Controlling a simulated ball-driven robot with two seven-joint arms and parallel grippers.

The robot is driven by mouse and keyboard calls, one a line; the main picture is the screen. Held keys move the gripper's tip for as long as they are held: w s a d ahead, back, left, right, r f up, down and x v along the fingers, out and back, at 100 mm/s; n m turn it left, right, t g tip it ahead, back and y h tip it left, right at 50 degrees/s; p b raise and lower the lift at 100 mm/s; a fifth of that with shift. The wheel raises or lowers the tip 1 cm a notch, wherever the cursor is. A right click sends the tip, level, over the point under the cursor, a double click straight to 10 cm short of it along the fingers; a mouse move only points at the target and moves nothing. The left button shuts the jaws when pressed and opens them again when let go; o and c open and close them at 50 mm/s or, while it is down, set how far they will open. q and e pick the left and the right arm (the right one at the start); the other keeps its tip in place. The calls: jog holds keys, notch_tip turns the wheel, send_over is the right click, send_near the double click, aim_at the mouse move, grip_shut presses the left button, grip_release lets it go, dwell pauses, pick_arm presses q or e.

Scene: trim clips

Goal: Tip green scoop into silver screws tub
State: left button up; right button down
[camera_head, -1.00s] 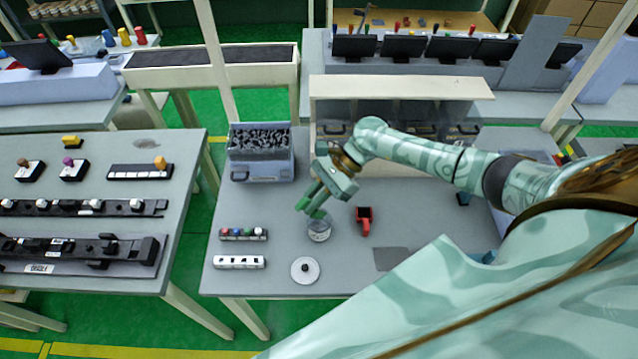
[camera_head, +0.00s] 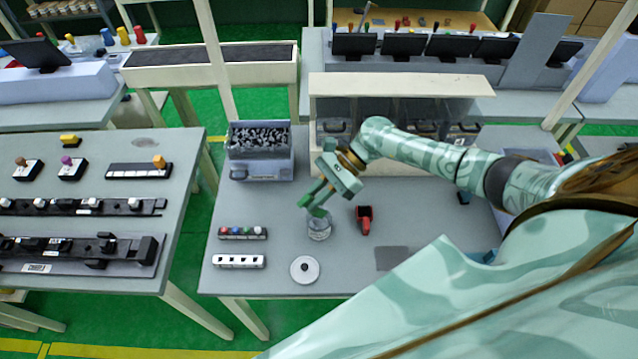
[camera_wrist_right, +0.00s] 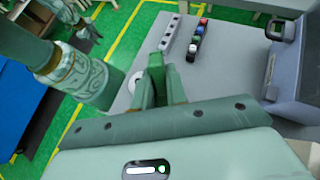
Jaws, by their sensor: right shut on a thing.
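The green scoop (camera_head: 315,210) is in my right gripper (camera_head: 318,197), which is shut on it. The scoop is small in the head view and partly hidden by the fingers, so its contents and exact tilt cannot be told. A clear round tub (camera_head: 319,230) stands on the table directly below the scoop. Its contents cannot be made out clearly. In the right wrist view the shut fingers (camera_wrist_right: 157,80) hide most of the scoop.
A grey bin of dark parts (camera_head: 260,168) stands at the back left. Two small strips, one with coloured knobs (camera_head: 243,233), lie at the left. A grey pad (camera_head: 391,258) lies at right.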

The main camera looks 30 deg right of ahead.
aim_at(298, 205)
jog(key=shift+a+f+h+p, duration=0.2)
jog(key=shift+a+h+p, duration=0.5)
jog(key=shift+p, duration=1)
jog(key=shift+a+f+h+p, duration=0.15)
jog(key=shift+a+h+p, duration=0.15)
jog(key=shift+h+p, duration=1.1)
jog(key=shift+a+f+h+p, duration=0.2)
jog(key=shift+a+h+p, duration=0.3)
jog(key=shift+p, duration=1.55)
jog(key=h+p, duration=0.1)
jog(key=a+p, duration=0.1)
jog(key=p, duration=0.1)
jog(key=shift+f+h, duration=0.3)
jog(key=shift+h, duration=0.1)
jog(key=shift+a+f+h+p, duration=0.1)
jog(key=shift+f+h+p, duration=0.05)
jog(key=shift+h+p, duration=0.15)
jog(key=shift+f, duration=0.1)
jog(key=shift+r+h+p, duration=1.05)
jog(key=shift+r+h, duration=0.75)
jog(key=shift+r, duration=0.2)
